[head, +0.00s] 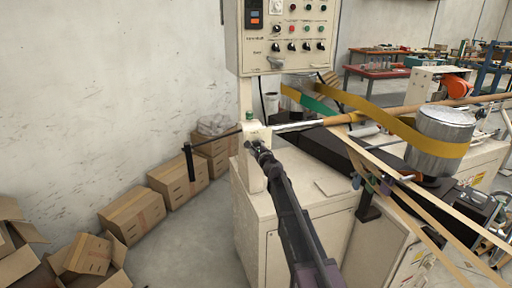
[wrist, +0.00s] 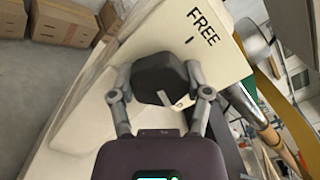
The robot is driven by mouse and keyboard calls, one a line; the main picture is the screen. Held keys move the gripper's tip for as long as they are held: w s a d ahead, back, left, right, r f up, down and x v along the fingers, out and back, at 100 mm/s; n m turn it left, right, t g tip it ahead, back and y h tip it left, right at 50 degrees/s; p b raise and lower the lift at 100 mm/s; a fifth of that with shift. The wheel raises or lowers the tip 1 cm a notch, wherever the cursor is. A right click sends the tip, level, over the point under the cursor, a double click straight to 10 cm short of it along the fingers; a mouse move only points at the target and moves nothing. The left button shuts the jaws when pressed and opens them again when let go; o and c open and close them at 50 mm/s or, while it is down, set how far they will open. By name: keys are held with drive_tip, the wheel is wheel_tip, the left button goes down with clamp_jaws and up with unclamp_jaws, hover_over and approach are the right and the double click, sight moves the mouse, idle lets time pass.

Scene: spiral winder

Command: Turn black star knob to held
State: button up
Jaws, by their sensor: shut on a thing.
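The black star knob (wrist: 160,74) is on the cream face of the machine post, seen close in the wrist view. My gripper (wrist: 160,80) is shut on it, with one grey finger on each side. A light grey strip shows at the knob's lower edge, on the side nearest me. The word FREE (wrist: 204,27) with a short dark tick is printed beyond the knob, up and right of it. No word for held is visible. In the head view my gripper (head: 258,146) reaches the post, and the knob cannot be made out there.
A control panel (head: 290,35) stands above the post. A thin rod with a dark handle (head: 189,161) sticks out left. Cardboard boxes (head: 134,214) line the wall. A winding drum (head: 438,138) with yellow belt is at right.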

drive_tip(key=shift+w, duration=0.15)
drive_tip(key=o, duration=1.2)
drive_tip(key=shift+s, duration=0.25)
drive_tip(key=v, duration=1.1)
drive_tip(key=shift+s+d, duration=0.15)
drive_tip(key=shift+s, duration=0.2)
